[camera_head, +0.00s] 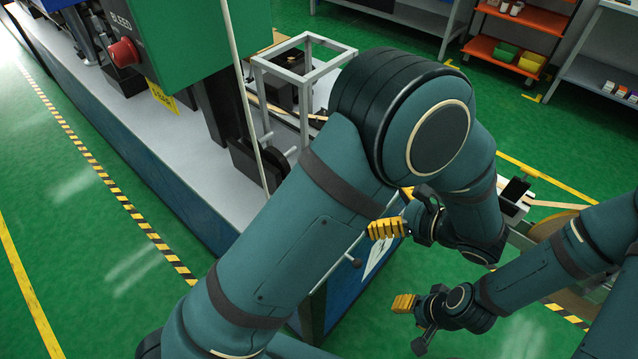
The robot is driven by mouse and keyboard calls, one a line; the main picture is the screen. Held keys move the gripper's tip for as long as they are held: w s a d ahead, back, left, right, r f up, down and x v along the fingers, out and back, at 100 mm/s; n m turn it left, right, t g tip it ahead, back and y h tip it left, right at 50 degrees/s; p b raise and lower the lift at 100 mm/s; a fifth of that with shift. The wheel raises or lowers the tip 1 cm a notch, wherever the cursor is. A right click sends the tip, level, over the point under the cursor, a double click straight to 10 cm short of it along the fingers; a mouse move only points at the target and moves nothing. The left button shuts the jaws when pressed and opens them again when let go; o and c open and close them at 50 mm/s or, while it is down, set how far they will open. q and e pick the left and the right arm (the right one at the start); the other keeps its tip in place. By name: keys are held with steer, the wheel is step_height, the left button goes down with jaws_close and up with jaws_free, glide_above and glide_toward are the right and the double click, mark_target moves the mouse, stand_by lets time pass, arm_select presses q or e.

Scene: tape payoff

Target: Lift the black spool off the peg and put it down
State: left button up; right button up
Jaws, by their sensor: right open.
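A black, disc-like piece (244,162) at the near end of the machine bench may be the black spool. My left arm partly hides that area, and I cannot make out the spool on its peg for certain. My left arm crosses the middle of the view and bends down; its gripper (388,229), with a yellow ridged pad, hangs over the floor beyond the bench end. I cannot tell its opening. My right gripper (408,318) comes in from the right, below the left one. It is open, with nothing visible in it, apart from the bench and the black piece.
A white open frame (304,62) stands on the grey bench top (172,142). A green cabinet (185,38) with a red knob is at upper left. Tan discs (553,226) are partly hidden behind my right arm. Shelves (508,45) stand at the back. Green floor lies left.

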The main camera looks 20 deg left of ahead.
arm_select(q)
steer(key=b+x, duration=0.1)
steer(key=x, duration=0.7)
steer(key=shift+w+a+f, duration=0.1)
steer(key=shift+w+a, duration=0.05)
steer(key=shift+a, duration=0.2)
steer(key=x, duration=0.2)
steer(key=f+b+x, duration=0.1)
steer(key=x, duration=0.1)
steer(key=shift+f, duration=0.15)
steer(key=shift+w+a, duration=0.15)
steer(key=shift+a, duration=0.25)
steer(key=c, duration=1.4)
